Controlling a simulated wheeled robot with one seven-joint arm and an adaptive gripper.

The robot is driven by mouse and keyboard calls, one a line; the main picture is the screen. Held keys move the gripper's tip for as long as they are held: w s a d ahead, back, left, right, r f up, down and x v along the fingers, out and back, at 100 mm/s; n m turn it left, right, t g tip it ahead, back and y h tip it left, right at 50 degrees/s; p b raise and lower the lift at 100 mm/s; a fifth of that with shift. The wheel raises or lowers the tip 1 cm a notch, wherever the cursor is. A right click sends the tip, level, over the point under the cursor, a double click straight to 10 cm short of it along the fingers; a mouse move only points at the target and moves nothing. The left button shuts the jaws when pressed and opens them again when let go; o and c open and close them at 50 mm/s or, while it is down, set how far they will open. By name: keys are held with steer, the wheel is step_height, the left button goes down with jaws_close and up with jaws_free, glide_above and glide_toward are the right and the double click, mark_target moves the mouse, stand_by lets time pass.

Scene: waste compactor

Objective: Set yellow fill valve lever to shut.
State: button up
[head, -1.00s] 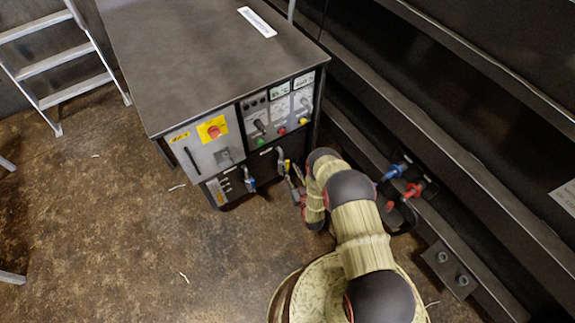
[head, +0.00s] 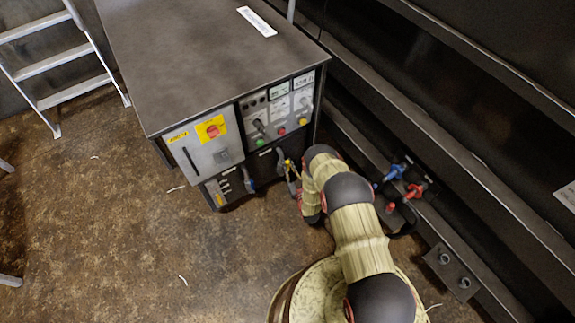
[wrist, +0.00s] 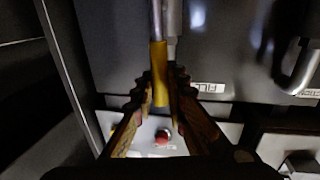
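The yellow fill valve lever (wrist: 159,72) has a yellow sleeve on a metal rod and runs up and down the middle of the wrist view. My gripper (wrist: 161,88) has its two ridged fingertips close against both sides of the yellow sleeve. Any thin gap there is too dark to make out. In the head view the lever (head: 290,165) is a small yellow spot on the low front of the cabinet, and my gripper (head: 296,184) is at it, partly hidden by my arm. The lever's pivot is not clear.
The dark cabinet (head: 200,60) carries a control panel with buttons and a red switch on a yellow plate (head: 211,128). A blue-handled lever (head: 250,184) hangs left of the yellow one. Blue (head: 395,172) and red (head: 414,190) valves stand right of my arm. Floor at left is open.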

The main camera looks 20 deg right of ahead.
jaws_close()
stand_by(0.3)
steer(key=shift+s+d, duration=0.1)
